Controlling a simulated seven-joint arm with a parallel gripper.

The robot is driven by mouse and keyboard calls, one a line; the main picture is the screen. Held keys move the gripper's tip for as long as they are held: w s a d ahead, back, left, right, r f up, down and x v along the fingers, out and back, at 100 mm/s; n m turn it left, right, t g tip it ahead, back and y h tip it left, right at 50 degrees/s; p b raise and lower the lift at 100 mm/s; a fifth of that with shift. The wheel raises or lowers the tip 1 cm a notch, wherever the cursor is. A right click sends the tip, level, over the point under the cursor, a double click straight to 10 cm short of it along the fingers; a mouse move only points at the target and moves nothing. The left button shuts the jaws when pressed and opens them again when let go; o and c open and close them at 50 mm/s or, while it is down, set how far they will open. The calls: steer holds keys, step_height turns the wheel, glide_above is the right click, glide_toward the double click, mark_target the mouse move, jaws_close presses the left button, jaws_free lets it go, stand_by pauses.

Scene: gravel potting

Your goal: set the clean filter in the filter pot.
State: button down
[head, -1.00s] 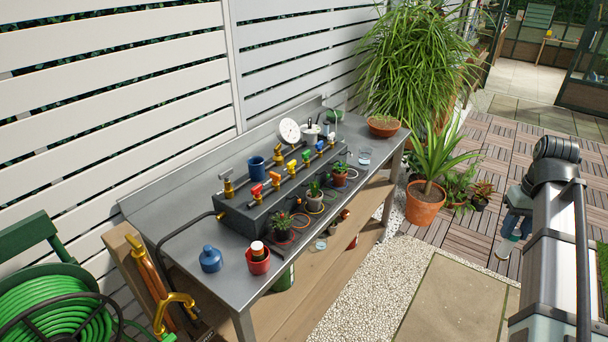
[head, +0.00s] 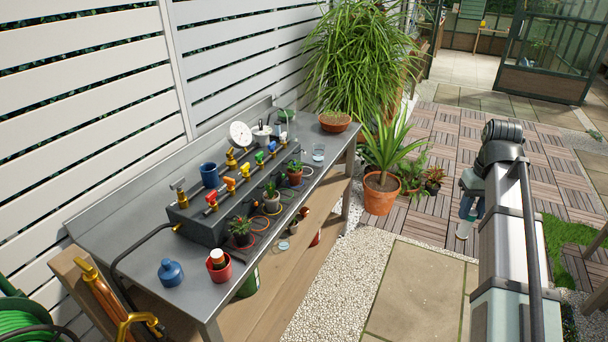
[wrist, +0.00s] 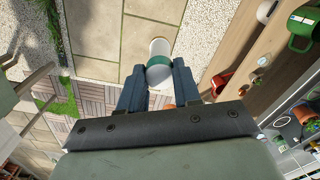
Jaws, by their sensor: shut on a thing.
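My gripper (wrist: 158,82) is shut on a white cylinder with a green band (wrist: 160,52), which looks like the clean filter. It sticks out beyond the fingertips in the wrist view. In the head view my gripper (head: 468,205) hangs at the right, clear of the bench, with the pale filter (head: 464,229) below it. I cannot tell for sure which vessel is the filter pot.
The metal bench (head: 135,238) carries a dark manifold (head: 200,222) with coloured valves, a gauge (head: 240,133), a blue cup (head: 209,175) and small potted plants. A large terracotta pot (head: 380,193) stands beyond it. Paving (head: 420,290) and gravel lie open between arm and bench.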

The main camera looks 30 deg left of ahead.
steer(key=shift+s+a+r+n, duration=1.65)
steer(key=shift+a+n, duration=0.85)
steer(key=shift+a, duration=10.1)
steer(key=shift+s+a+r+n, duration=1.65)
steer(key=shift+a+n, duration=0.85)
steer(key=shift+a, duration=10.05)
steer(key=shift+s+a+r+n, duration=1.65)
steer(key=shift+a+n, duration=0.85)
steer(key=shift+a, duration=10.1)
step_height(320, 180, down, 9)
steer(key=shift+f, duration=0.2)
steer(key=shift+f, duration=0.3)
steer(key=c, duration=0.8)
jaws_free()
